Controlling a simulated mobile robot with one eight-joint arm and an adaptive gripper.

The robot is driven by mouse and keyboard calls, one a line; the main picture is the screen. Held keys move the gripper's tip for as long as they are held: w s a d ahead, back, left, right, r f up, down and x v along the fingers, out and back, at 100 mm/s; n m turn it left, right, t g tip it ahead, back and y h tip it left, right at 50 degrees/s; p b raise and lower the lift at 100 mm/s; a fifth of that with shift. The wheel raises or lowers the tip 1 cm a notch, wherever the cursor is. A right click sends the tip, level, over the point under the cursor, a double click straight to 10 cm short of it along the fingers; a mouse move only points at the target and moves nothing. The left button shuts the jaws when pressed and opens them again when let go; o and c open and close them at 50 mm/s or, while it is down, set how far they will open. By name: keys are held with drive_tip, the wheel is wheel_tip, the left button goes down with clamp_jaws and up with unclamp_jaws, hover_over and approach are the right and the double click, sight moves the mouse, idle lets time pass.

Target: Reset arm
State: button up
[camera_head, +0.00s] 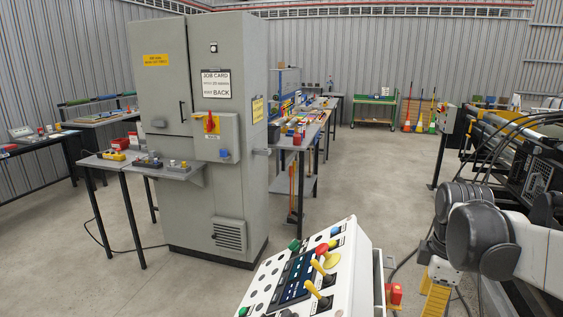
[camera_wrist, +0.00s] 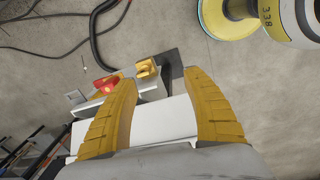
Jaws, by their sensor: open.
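My gripper (camera_wrist: 160,82) shows in the wrist view with its two yellow fingers spread apart and nothing between them. Its yellow fingers also show in the head view (camera_head: 435,300) at the lower right, pointing down beside the control console (camera_head: 350,262). My grey and white arm comes in from the right edge there. In the wrist view, a white casing, a red part (camera_wrist: 107,85) and a yellow part (camera_wrist: 146,70) lie beyond the fingers. I cannot tell if the fingers touch any of these.
A tall grey cabinet (camera_head: 230,130) with a small shelf stands left of centre. Workbenches (camera_head: 300,140) with small items stand behind it. A machine with black cables (camera_head: 520,140) is at the right. Cables (camera_wrist: 95,40) lie on the floor. The concrete floor in the middle is clear.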

drive_tip(key=s+a+m+t, duration=0.6)
drive_tip(key=s+a+m, duration=0.3)
drive_tip(key=a+m, duration=0.2)
drive_tip(key=shift+s+m, duration=0.2)
drive_tip(key=shift+m, duration=0.7)
